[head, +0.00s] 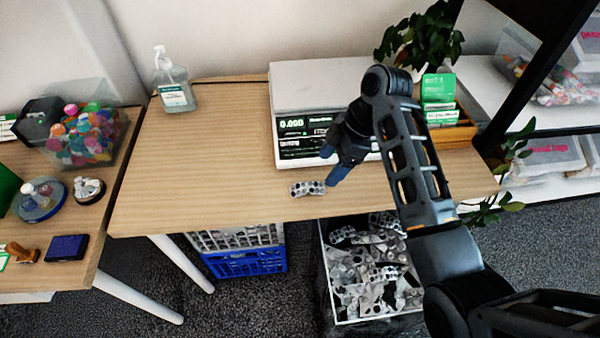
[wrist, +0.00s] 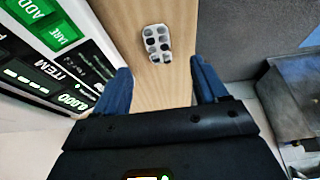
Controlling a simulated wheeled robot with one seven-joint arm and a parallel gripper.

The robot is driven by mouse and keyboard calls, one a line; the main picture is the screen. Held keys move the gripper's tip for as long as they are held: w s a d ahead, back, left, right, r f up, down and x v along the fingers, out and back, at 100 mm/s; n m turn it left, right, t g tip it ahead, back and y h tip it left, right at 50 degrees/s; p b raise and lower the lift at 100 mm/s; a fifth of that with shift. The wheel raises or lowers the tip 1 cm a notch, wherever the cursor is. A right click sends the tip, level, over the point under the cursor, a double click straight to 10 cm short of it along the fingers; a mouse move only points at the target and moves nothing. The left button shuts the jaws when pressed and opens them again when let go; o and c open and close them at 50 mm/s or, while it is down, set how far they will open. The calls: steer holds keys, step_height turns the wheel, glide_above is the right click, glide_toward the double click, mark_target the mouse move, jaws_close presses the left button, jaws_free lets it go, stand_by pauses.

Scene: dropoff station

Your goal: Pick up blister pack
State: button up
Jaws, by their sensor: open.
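A small silver blister pack (head: 307,188) with dark round pockets lies flat on the wooden table near its front edge. In the wrist view the blister pack (wrist: 157,43) lies ahead of my fingers, roughly between their lines and apart from both. My gripper (head: 336,172) is above the table just right of the pack in the head view, in front of the scale. Its two blue fingers (wrist: 158,80) are spread apart with nothing between them.
A white weighing scale (head: 300,92) stands close behind the pack, along the left side in the wrist view. A sanitizer bottle (head: 174,82) stands at the back left. A bin of blister packs (head: 365,270) sits below the front edge. The table's left part is clear.

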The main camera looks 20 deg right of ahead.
mark_target(314, 187)
steer(key=shift+d+p+x, duration=0.2)
steer(key=shift+p+x, duration=0.15)
steer(key=shift+x, duration=3.45)
steer(key=shift+w+f, duration=0.1)
steer(key=c, duration=1.2)
steer(key=shift+o, duration=0.2)
